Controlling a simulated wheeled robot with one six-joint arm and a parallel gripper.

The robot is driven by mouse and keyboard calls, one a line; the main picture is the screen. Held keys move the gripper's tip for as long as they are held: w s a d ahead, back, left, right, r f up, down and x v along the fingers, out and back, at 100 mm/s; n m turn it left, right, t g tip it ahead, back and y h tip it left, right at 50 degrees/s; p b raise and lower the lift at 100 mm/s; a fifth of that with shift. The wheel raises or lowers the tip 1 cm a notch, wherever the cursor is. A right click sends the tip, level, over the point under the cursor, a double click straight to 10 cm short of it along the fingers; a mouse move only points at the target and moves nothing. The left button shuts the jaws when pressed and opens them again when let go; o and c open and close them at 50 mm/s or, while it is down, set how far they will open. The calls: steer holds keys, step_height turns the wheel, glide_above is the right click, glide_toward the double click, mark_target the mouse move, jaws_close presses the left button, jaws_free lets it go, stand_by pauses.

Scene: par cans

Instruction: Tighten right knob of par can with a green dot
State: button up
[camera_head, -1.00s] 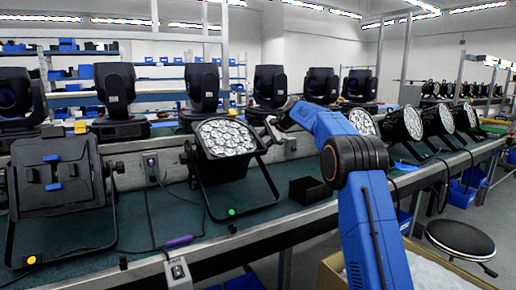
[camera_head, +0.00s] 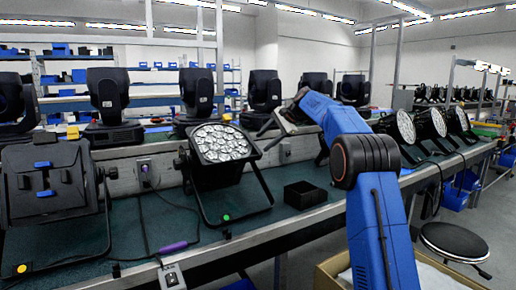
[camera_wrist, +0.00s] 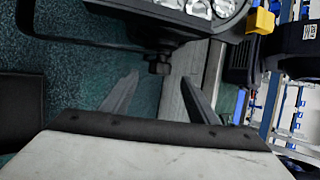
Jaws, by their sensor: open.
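The par can with the green dot (camera_head: 220,143) stands on the bench, lamp face tilted up on its bracket. Its green dot (camera_head: 226,217) is on the bracket's front foot. In the wrist view its lamp edge (camera_wrist: 182,17) is at the top, and a dark knob (camera_wrist: 160,64) shows below it at the bracket. My gripper (camera_wrist: 160,80) is open, its two fingers apart with the knob ahead, roughly centred between the tips. Nothing is held. In the head view my gripper (camera_head: 273,121) is right of the can's upper right side; the right knob is hard to make out there.
A par can with a yellow dot (camera_head: 50,182) stands at the left. An open black box (camera_head: 305,194) sits on the bench right of the green-dot can. Several moving heads line the back. More par cans (camera_head: 432,124) stand at the right. A stool (camera_head: 453,240) is on the floor.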

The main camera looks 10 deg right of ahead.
steer(key=v, duration=0.8)
steer(key=n+t+y, duration=0.2)
steer(key=n+y, duration=0.4)
steer(key=y, duration=0.2)
glide_toward(253, 151)
steer(key=x, duration=0.3)
steer(key=w+x, duration=0.1)
steer(key=x, duration=0.3)
steer(key=w+d+x, duration=0.1)
steer(key=x, duration=0.2)
steer(key=shift+w+a+f, duration=0.2)
steer(key=shift+a+f, duration=0.05)
steer(key=shift+f, duration=0.2)
steer(key=c, duration=1)
